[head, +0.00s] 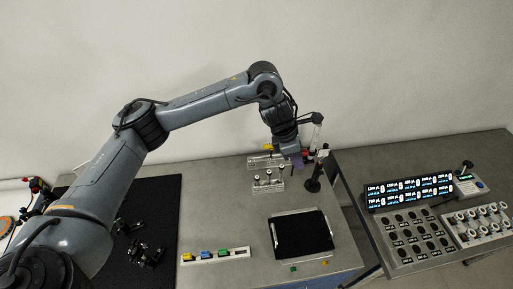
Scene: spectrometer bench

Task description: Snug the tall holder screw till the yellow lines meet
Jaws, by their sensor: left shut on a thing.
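My left arm reaches across from the left, and its gripper (297,160) points down at the back of the bench. The gripper is shut at the upper part of a tall black post holder (313,181), which stands upright on a round base. The fingers cover the screw, so its head and the yellow lines cannot be made out at this size. A pale upright piece (323,155) shows beside the gripper at the holder's top. My right gripper is not in view.
A clear rack with several dark-topped pieces (267,182) stands just left of the holder. A black-matted tray (302,234) and a white strip with coloured blocks (216,256) lie in front. Right is a separate table with a lit display (410,192) and knob panels.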

